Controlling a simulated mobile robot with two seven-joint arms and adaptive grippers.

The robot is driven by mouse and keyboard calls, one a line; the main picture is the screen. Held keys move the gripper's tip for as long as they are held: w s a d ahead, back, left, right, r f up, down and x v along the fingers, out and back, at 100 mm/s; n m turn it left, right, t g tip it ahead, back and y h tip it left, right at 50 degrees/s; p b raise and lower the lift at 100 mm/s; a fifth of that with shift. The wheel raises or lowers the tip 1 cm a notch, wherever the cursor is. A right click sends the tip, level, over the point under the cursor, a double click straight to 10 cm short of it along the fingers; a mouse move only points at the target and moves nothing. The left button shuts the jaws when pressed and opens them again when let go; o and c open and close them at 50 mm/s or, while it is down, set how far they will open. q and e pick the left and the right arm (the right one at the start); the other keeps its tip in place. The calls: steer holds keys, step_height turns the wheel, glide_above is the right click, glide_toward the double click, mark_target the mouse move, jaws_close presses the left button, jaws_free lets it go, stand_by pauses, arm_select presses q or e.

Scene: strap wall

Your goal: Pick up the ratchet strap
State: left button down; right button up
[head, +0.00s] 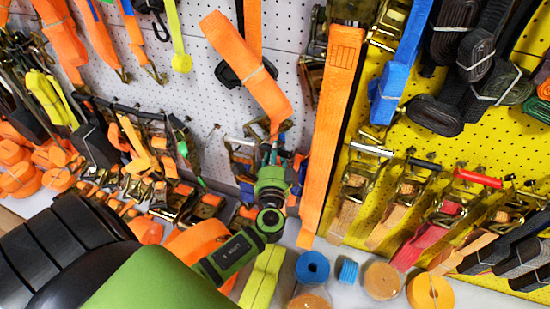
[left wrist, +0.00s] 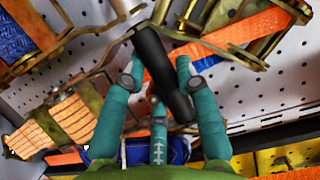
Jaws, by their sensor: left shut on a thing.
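My left gripper (head: 273,158) reaches up to the hanging hardware at the middle of the white pegboard. In the left wrist view its teal fingers (left wrist: 157,82) are shut on a black cylindrical handle (left wrist: 160,68) of a ratchet strap, which runs diagonally between them. Brass-coloured metal ratchet parts (left wrist: 75,118) with orange webbing lie close by on the left. In the head view a metal ratchet (head: 240,155) hangs just left of my fingers; the handle itself is hidden there. I cannot tell which webbing belongs to the held handle. My right gripper is not in view.
A folded orange strap (head: 250,75) hangs just above my gripper, and a long orange strap (head: 330,140) hangs close on its right. Several ratchets hang on the yellow pegboard (head: 420,150). Rolled straps, including a blue roll (head: 312,267), stand on the white shelf below.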

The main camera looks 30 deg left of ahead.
arm_select(q)
steer(key=shift+r, duration=0.3)
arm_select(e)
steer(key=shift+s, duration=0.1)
arm_select(q)
steer(key=shift+r+p, duration=0.35)
steer(key=shift+r, duration=1.3)
steer(key=shift+s+d+f, duration=0.15)
steer(key=shift+s, duration=0.1)
steer(key=b+v, duration=0.4)
steer(key=v, duration=1.3)
steer(key=shift+s, duration=0.15)
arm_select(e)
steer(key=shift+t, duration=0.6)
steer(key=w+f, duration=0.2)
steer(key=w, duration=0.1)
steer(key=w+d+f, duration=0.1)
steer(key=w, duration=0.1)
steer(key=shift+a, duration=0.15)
